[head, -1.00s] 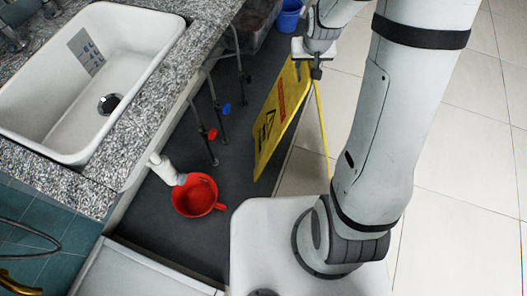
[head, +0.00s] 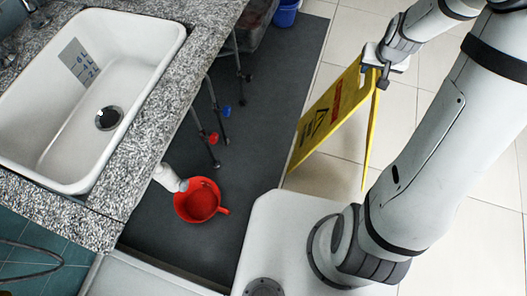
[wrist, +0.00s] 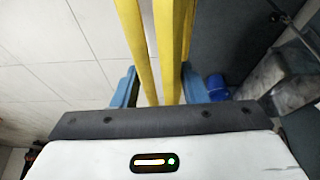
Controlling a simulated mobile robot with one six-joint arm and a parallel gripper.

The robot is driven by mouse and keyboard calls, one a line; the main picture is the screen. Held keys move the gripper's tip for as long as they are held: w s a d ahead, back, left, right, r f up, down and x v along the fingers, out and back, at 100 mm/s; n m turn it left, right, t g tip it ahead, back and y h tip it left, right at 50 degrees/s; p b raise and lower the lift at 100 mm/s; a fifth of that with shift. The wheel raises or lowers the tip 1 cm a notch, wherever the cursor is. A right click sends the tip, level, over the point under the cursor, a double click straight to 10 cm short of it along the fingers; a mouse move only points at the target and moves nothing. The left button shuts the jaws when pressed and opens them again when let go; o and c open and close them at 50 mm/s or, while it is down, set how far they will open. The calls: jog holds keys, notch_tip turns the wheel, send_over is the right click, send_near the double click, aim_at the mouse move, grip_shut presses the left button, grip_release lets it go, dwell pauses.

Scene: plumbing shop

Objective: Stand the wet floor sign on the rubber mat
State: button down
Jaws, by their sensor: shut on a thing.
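The yellow wet floor sign (head: 330,112) hangs upright with its two panels apart, its top in my gripper (head: 383,72). In the wrist view, the blue fingers (wrist: 158,88) are on either side of the sign's two yellow panels (wrist: 172,45). The dark rubber mat (head: 268,120) lies along the counter's foot. The sign shows just right of the mat's right edge, mostly over the pale tiles. I cannot tell whether its lower edges touch the floor.
A red bucket (head: 198,203) stands on the mat under a white drain pipe (head: 168,178). Pipes with red and blue valves rise by the counter (head: 165,130). A blue bucket (head: 286,14) and a grey bin (head: 250,30) are at the far end. The mat's middle is clear.

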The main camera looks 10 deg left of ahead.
jog(key=shift+a+r, duration=0.1)
jog(key=shift+a, duration=0.15)
jog(key=s+a+r+n+g+y, duration=0.1)
jog(key=a+r+n+g, duration=0.1)
jog(key=a+n, duration=0.65)
jog(key=s+a+r+n+g+y, duration=0.15)
jog(key=a+n, duration=0.45)
jog(key=a, duration=0.6)
jog(key=s+a+r+n+g+y, duration=0.1)
jog(key=a+r+n+g+y, duration=0.1)
jog(key=a+n, duration=0.65)
notch_tip(320, 180, down, 10)
jog(key=a+m+b, duration=0.1)
jog(key=b, duration=0.1)
jog(key=shift+s+a+r+b, duration=0.15)
jog(key=shift+a+r+b, duration=0.05)
jog(key=shift+a+b, duration=0.15)
jog(key=shift+f, duration=0.1)
jog(key=c, duration=0.9)
grip_release()
jog(key=shift+d, duration=0.1)
jog(key=shift+o, duration=0.2)
